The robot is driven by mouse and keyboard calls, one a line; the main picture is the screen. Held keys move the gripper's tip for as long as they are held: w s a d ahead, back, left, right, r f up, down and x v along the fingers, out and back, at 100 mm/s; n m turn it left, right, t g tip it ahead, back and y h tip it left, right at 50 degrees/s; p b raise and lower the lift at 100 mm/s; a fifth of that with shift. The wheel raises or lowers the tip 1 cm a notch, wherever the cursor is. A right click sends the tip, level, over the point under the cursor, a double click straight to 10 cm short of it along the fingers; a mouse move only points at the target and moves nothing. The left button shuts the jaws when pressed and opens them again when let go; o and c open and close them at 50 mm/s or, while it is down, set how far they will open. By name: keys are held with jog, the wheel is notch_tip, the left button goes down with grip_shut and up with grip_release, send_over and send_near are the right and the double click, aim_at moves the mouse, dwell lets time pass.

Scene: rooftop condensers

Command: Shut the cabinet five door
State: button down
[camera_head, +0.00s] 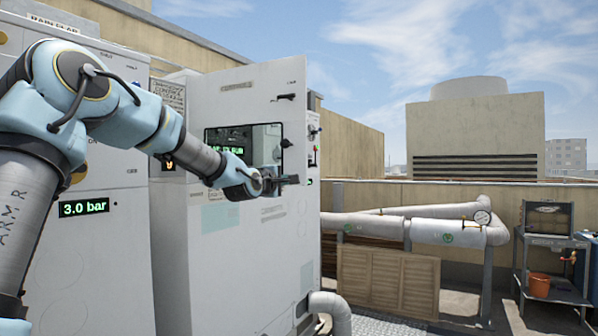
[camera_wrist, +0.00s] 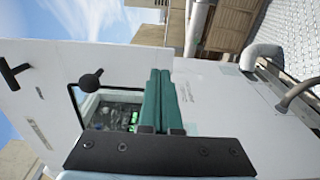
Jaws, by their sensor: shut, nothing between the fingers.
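A white cabinet door (camera_head: 255,230) with a window stands partly open, its right edge swung outward. It has a black handle (camera_head: 285,97) near its upper right; a green display shows through the window. The cabinet (camera_head: 170,240) is behind and left of it; I cannot read a number five. My gripper (camera_head: 291,180) is shut and empty, in front of the door's outer face, below and right of the window. In the wrist view its green fingers (camera_wrist: 159,76) are together over the door face (camera_wrist: 215,95); I cannot tell whether they touch it.
A cabinet with a "3.0 bar" display (camera_head: 84,208) stands at the left. A grey pipe (camera_head: 330,308) bends near the door's foot. Right are lagged pipes (camera_head: 440,231), a wooden slatted panel (camera_head: 388,280) and a shelf stand (camera_head: 548,245) with an orange bucket (camera_head: 539,285).

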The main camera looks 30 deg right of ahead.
aim_at(302, 178)
jog(key=p+x, duration=0.2)
jog(key=x, duration=0.3)
jog(key=shift+d+r, duration=0.15)
jog(key=shift+d, duration=0.05)
jog(key=shift+w+d+p, duration=0.2)
jog(key=shift+d+p, duration=0.1)
jog(key=shift+p, duration=0.05)
